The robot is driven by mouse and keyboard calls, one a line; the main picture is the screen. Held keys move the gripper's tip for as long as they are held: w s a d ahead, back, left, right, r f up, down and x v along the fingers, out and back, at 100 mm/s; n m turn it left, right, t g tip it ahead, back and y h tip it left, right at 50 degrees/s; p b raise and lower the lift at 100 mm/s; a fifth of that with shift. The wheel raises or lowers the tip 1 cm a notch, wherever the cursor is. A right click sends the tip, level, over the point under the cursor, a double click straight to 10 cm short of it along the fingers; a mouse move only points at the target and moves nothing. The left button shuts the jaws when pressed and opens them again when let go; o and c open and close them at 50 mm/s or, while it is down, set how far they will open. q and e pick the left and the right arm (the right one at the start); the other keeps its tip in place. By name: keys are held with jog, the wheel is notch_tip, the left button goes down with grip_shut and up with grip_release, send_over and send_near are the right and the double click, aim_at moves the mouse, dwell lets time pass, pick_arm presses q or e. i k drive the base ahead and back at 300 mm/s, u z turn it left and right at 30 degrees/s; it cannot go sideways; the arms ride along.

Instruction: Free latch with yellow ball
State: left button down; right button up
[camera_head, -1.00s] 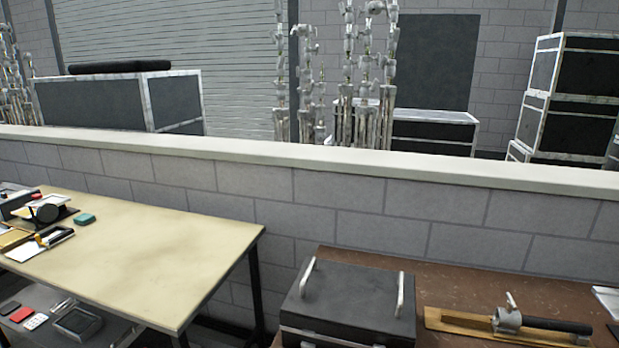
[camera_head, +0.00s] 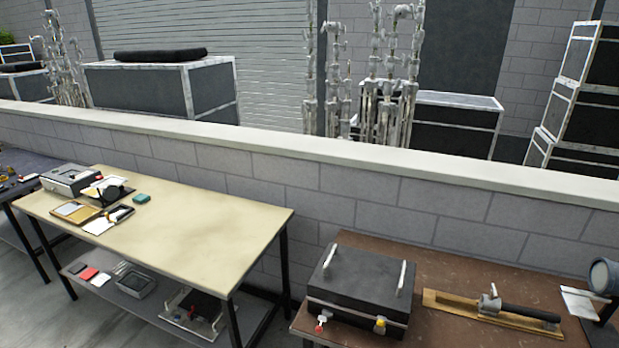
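A black case (camera_head: 358,285) with two pale upright handles on its lid stands on the brown table at the lower middle right. On its front side are two latches. The latch with the yellow ball (camera_head: 380,324) is at the right of the front, and the latch with the red ball (camera_head: 320,326) is at the left. Both are small in the picture, and I cannot tell whether they are fastened. The lid looks closed. Neither of my grippers is in view.
The brown table (camera_head: 447,256) also holds a wooden board with a clamp and dark tube (camera_head: 490,309), and a round-headed device (camera_head: 603,277) at the right. A cream table (camera_head: 200,212) with small items stands left. A low wall (camera_head: 310,190) runs behind both.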

aim_at(381, 321)
jog(key=z, duration=0.35)
jog(key=k, duration=0.9)
jog(key=z, duration=0.6)
jog(key=k, duration=0.45)
jog(key=z, duration=0.75)
jog(key=i, duration=1.35)
jog(key=u, duration=0.7)
